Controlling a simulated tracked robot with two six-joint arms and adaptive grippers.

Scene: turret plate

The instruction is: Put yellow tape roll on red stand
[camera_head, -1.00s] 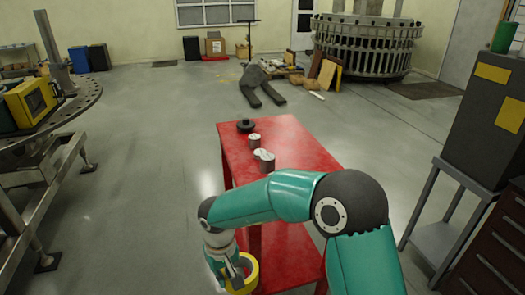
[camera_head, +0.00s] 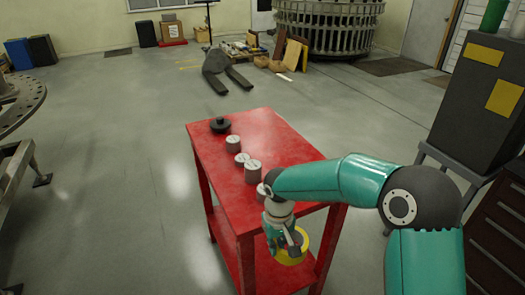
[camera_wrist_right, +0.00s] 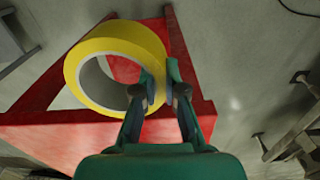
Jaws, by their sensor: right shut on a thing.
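The yellow tape roll (camera_wrist_right: 97,53) is held in my right gripper (camera_wrist_right: 160,82), with one finger inside the ring and one outside, gripping its wall. In the head view the tape roll (camera_head: 296,258) hangs from my right gripper (camera_head: 291,240) at the near side of the red stand (camera_head: 284,137), in front of it and lower than its top. The red stand also shows behind the roll in the right wrist view (camera_wrist_right: 60,97). My left gripper is not in view.
On the stand's top are a black round part (camera_head: 220,125) and several grey cylinders (camera_head: 252,171). The far right of the top is bare. A dark cabinet (camera_head: 480,110) stands at the right. A round plate on a frame (camera_head: 15,105) is at the left.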

